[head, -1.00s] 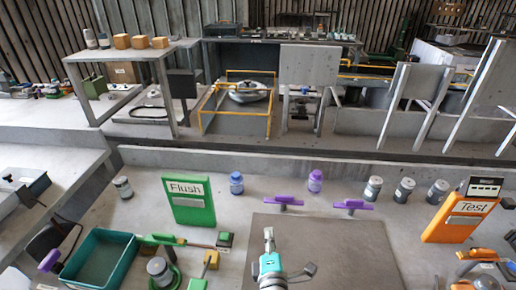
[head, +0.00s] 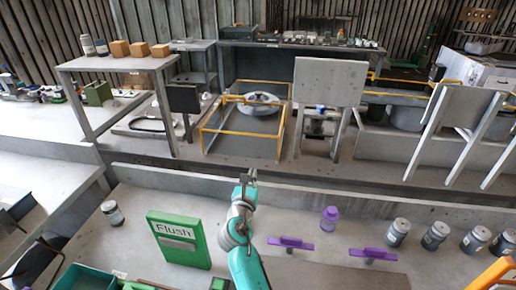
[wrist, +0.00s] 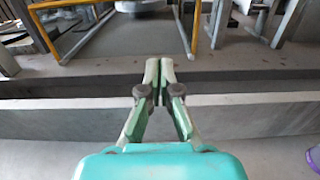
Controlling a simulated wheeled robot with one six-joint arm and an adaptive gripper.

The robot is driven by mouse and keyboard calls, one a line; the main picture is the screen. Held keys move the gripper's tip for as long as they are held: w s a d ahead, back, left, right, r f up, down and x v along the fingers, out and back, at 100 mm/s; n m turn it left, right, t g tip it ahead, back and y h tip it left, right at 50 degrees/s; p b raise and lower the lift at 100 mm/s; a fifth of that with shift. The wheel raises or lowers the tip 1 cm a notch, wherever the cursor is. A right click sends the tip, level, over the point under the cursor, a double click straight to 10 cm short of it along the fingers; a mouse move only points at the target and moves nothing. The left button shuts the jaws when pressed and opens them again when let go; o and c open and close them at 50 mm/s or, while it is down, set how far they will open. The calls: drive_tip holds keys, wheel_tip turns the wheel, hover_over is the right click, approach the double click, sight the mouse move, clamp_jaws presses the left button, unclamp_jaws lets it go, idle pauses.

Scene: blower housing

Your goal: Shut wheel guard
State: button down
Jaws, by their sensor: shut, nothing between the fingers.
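A yellow tube frame (head: 278,138) stands on the floor beyond the low wall, around a round grey wheel-like part (head: 262,103). The frame looks like the wheel guard, but I cannot tell whether it is open or shut. My gripper (head: 249,173) is raised over the low wall, in front of the frame and apart from it. In the wrist view my gripper (wrist: 160,66) has its fingertips together with nothing between them. The yellow frame (wrist: 195,28) shows beyond the fingertips, and the round part (wrist: 140,5) is cut off at the top edge.
A low concrete wall (head: 400,203) runs between the near bench and the frame. A grey panel on legs (head: 330,82) stands right of the frame, and a table with boxes (head: 118,62) stands left. A green Flush sign (head: 180,240), purple handles (head: 290,243) and several bottles stand on the bench.

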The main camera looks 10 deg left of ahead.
sight(261, 147)
drive_tip(key=w, duration=1.4)
drive_tip(key=shift+d, duration=0.25)
